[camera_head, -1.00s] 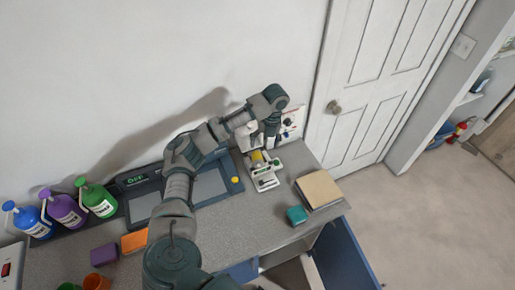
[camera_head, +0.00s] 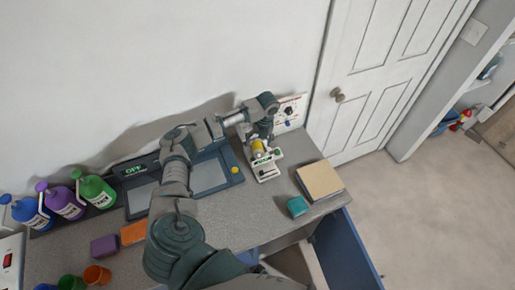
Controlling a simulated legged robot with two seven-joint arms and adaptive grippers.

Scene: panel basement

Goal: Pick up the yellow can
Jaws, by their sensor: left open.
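The yellow can (camera_head: 258,147) stands on or just above a white fixture (camera_head: 266,172) near the back right of the counter. My left gripper (camera_head: 262,140) points down over it, with the fingers at the can's upper part. The gripper is open, and the fingers partly hide the can. Whether they touch it is too small to tell. My right gripper is not in view.
A dark panel (camera_head: 208,176) lies left of the fixture. Several bottles (camera_head: 64,200) stand at the left. An open blue drawer (camera_head: 345,250) juts out at the front right.

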